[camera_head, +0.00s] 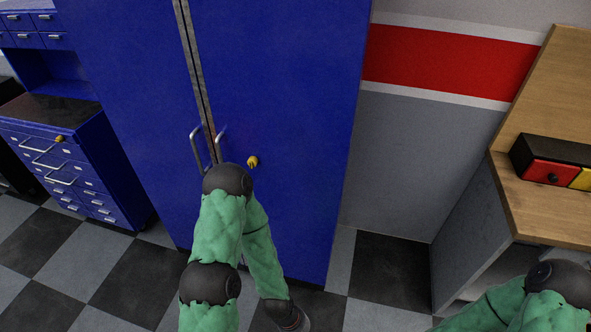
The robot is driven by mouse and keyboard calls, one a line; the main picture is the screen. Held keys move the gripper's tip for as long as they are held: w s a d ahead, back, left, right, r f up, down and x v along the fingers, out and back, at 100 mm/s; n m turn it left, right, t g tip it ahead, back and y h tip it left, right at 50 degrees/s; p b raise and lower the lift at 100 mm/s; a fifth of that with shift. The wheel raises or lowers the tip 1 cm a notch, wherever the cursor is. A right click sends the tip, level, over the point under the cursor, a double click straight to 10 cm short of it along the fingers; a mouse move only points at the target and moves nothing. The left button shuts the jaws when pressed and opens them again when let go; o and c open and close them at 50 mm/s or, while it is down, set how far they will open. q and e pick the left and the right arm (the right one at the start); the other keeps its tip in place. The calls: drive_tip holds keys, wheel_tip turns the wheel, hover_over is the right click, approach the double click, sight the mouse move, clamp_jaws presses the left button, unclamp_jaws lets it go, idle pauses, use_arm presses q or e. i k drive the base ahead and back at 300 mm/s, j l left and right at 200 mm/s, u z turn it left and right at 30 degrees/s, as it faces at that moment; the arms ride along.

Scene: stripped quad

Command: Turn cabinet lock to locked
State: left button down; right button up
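The tall blue cabinet (290,80) has two doors that look shut, with metal handles (197,150) on both sides of the seam. A small yellow lock knob (253,161) sits on the right door, right of the handles. Its exact turn is too small to read. My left arm rises in front of the cabinet, bends just left of and below the lock, and runs down to the bottom edge. Nothing touches the lock.
A blue drawer unit (80,175) with its own yellow knob (59,139) stands at the left. A wooden workbench (548,205) at the right carries a dark box with red and yellow fronts (550,173). The checkered floor is clear between cabinet and bench.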

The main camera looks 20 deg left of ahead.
sight(252, 161)
drive_tip(key=u, duration=1.15)
